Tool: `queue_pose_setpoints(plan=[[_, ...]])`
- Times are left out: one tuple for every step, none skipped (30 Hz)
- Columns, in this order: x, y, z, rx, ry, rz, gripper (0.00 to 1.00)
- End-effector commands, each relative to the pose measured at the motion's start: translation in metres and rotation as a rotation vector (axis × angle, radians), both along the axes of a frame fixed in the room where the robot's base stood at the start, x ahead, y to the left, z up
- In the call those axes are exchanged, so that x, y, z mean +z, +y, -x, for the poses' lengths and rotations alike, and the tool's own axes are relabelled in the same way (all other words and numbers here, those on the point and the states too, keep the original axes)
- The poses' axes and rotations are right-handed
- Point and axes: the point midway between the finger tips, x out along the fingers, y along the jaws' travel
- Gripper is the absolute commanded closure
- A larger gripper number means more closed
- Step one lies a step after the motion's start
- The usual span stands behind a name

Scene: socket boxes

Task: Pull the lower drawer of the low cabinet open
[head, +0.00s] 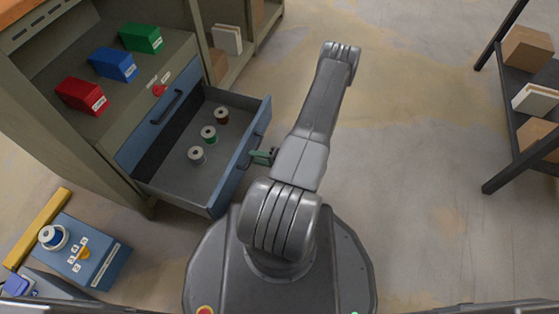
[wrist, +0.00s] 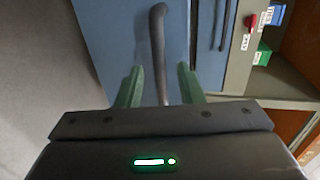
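The low cabinet (head: 150,80) is at the upper left of the head view. Its lower drawer (head: 240,170) is pulled well out, showing its grey inside. The upper drawer (head: 160,118) is shut. My gripper (head: 262,156) is at the outer side of the lower drawer's blue front. In the wrist view, the lower drawer's dark bar handle (wrist: 158,45) runs between the green fingers of my gripper (wrist: 160,75). The fingers are apart, with a visible gap on each side of the bar. The fingertip detail is small in the head view.
Three spools (head: 209,134) stand in the lower drawer. Red, blue and green boxes (head: 113,65) sit on the cabinet's top. A blue box (head: 80,250) with a spool stands on the floor at lower left. A dark shelf (head: 510,130) is at right; the floor between is clear.

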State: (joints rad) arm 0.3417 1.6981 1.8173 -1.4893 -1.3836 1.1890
Motion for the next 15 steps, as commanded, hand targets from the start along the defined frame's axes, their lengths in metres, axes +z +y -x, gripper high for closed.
queue_pose_setpoints(plan=[[0.003, -0.007, 0.001, -0.005, 0.000, 0.001, 0.66], [0.004, -0.010, 0.003, -0.005, 0.000, 0.001, 0.66], [0.005, -0.015, 0.004, -0.006, 0.000, 0.001, 0.66], [0.006, -0.018, 0.006, -0.006, -0.001, 0.000, 0.66], [0.007, -0.022, 0.007, -0.007, 0.000, 0.000, 0.66], [0.008, -0.027, 0.009, -0.006, 0.000, 0.000, 0.66], [0.008, -0.030, 0.010, -0.006, 0.000, 0.001, 0.66], [0.009, -0.034, 0.011, -0.005, 0.000, 0.001, 0.66], [0.010, -0.039, 0.013, -0.006, 0.000, 0.001, 0.66], [0.011, -0.042, 0.015, -0.006, 0.000, 0.000, 0.66], [0.012, -0.046, 0.016, -0.006, 0.000, 0.000, 0.66], [0.013, -0.051, 0.017, -0.006, -0.001, 0.001, 0.66], [0.013, -0.055, 0.019, -0.005, -0.001, 0.001, 0.66], [0.014, -0.058, 0.020, -0.006, -0.001, 0.001, 0.66], [0.015, -0.063, 0.022, -0.005, -0.002, 0.001, 0.66]])
